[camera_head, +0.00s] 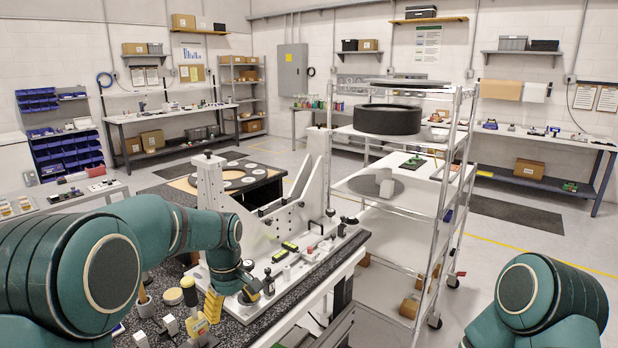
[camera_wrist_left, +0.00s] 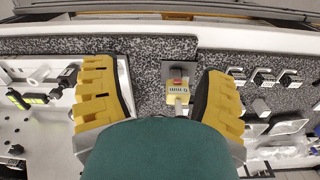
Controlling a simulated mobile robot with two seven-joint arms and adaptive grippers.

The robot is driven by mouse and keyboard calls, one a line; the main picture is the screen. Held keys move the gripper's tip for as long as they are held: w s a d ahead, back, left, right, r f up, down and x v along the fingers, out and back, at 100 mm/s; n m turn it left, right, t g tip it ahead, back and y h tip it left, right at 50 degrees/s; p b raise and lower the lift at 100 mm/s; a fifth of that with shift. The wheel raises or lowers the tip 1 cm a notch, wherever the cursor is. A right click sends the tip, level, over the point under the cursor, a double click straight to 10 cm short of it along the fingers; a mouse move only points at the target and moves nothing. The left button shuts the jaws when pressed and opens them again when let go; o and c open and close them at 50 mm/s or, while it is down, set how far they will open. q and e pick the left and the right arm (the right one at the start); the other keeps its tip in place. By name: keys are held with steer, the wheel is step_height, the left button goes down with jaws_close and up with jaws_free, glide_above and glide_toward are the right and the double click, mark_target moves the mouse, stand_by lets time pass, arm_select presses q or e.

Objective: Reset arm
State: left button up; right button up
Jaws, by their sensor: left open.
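My left arm comes in from the left, and its gripper (camera_head: 231,298) points down over the speckled workbench (camera_head: 158,284). Its yellow fingers are apart in the left wrist view (camera_wrist_left: 162,100), with nothing held between them. A small yellow device with a label (camera_wrist_left: 177,90) shows beyond the gap between the fingers. It also appears in the head view (camera_head: 197,325), beside the gripper. The white mirror fixture (camera_head: 322,165) stands on the bench just beyond and to the right of the gripper. My right arm shows at the lower right, but its gripper is out of the picture.
A wire shelf cart (camera_head: 443,195) with a black ring (camera_head: 387,119) stands right of the bench. A toggle clamp (camera_head: 268,282) and other small parts sit close to the left gripper.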

arm_select(q)
step_height(320, 180, down, 14)
steer(key=s+d+m+h, duration=0.1)
steer(key=s+m, duration=0.1)
steer(key=s, duration=0.1)
steer(key=s+d+f+m+t+h+b, duration=0.1)
steer(key=s+d+f+m, duration=0.1)
steer(key=s+f, duration=0.6)
steer(key=s+d+f+m+h+b, duration=0.1)
steer(key=s+d+f+m+b, duration=0.1)
steer(key=s+f, duration=0.6)
steer(key=s+d+m, duration=0.1)
steer(key=s, duration=0.2)
steer(key=shift+s+d+t+h, duration=0.15)
steer(key=shift+s+t+h, duration=0.1)
steer(key=shift+t+h, duration=0.15)
arm_select(e)
step_height(320, 180, down, 4)
steer(key=shift+a+r, duration=0.15)
